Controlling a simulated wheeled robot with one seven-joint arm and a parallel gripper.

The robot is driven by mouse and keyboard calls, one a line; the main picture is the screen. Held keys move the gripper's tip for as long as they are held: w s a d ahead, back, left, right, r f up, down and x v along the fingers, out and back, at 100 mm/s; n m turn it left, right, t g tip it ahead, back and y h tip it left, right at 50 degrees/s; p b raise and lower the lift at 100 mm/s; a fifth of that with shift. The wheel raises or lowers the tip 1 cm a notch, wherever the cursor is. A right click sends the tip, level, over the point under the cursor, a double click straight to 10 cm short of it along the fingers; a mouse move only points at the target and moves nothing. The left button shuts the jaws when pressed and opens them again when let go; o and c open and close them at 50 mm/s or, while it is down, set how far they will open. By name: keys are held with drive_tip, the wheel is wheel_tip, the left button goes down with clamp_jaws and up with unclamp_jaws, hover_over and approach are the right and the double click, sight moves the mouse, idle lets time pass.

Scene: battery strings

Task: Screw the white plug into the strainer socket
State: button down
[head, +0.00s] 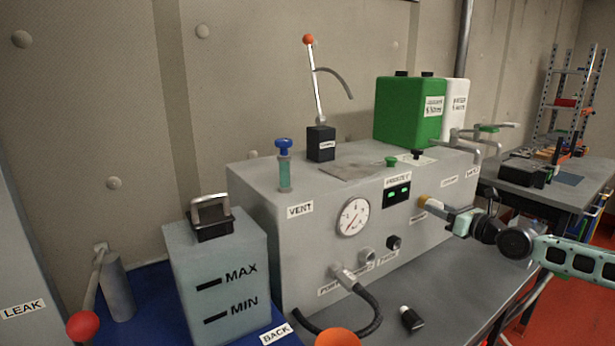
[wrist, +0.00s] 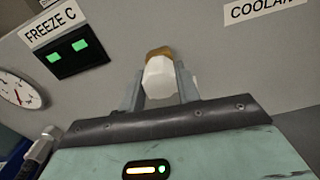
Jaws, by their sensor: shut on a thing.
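The white plug (wrist: 159,78) is between my gripper's two fingers in the wrist view. My gripper (wrist: 159,88) is shut on it. The plug's far end meets the brass-coloured strainer socket (wrist: 159,52) on the grey cabinet front. How far the plug is in the thread cannot be seen. In the head view the brass socket (head: 424,201) is on the cabinet's right part, and my gripper (head: 440,211) reaches it from the right. The plug is mostly hidden by the fingers there.
The grey cabinet (head: 290,250) carries a gauge (head: 352,217), a green display (head: 397,192) and a black knob (head: 394,242). A hose (head: 366,302) curves below. A small black cylinder (head: 411,319) lies on the bench. A green tank (head: 408,110) stands on top.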

drive_tip(key=shift+s+a+f+m+b, duration=0.15)
drive_tip(key=shift+f+m+b, duration=0.25)
drive_tip(key=shift+b, duration=0.4)
drive_tip(key=shift+m+b, duration=0.35)
drive_tip(key=shift+m, duration=0.15)
drive_tip(key=shift+r+m, duration=0.2)
drive_tip(key=shift+m, duration=0.9)
drive_tip(key=c, duration=0.9)
unclamp_jaws()
drive_tip(key=shift+r, duration=0.1)
drive_tip(key=shift+d, duration=0.2)
